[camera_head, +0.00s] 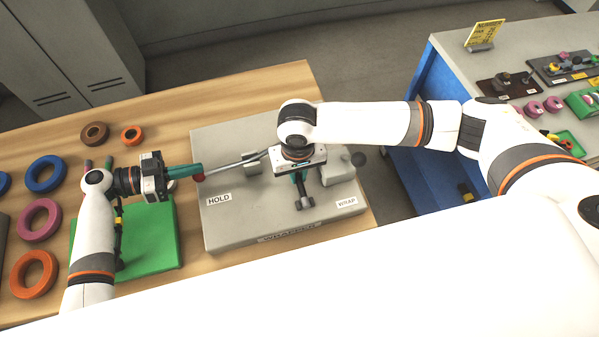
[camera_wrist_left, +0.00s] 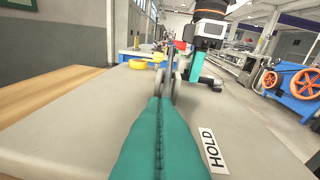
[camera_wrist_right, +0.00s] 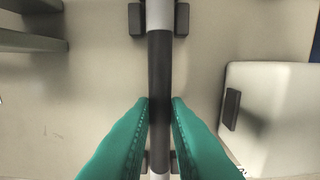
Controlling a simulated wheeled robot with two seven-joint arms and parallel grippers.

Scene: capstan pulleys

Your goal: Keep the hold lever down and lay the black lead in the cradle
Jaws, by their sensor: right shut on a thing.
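My left gripper (camera_head: 198,171) is shut, its teal fingers pressed together at the red knob end of the hold lever (camera_head: 235,161). The lever's grey rod runs right toward the machine, near the HOLD label (camera_head: 219,199). In the left wrist view the shut fingers (camera_wrist_left: 160,105) hide the knob. My right gripper (camera_wrist_right: 160,110) is shut on the black lead (camera_wrist_right: 160,65), a rod with a black middle and pale grey ends. The lead lies between paired dark cradle posts (camera_wrist_right: 135,20); whether it rests on them I cannot tell. My right wrist hides most of this in the head view.
The grey machine base (camera_head: 225,235) sits on a wooden bench. A green mat (camera_head: 150,240) and several coloured rings (camera_head: 40,220) lie left. A blue-sided table (camera_head: 420,110) stands right.

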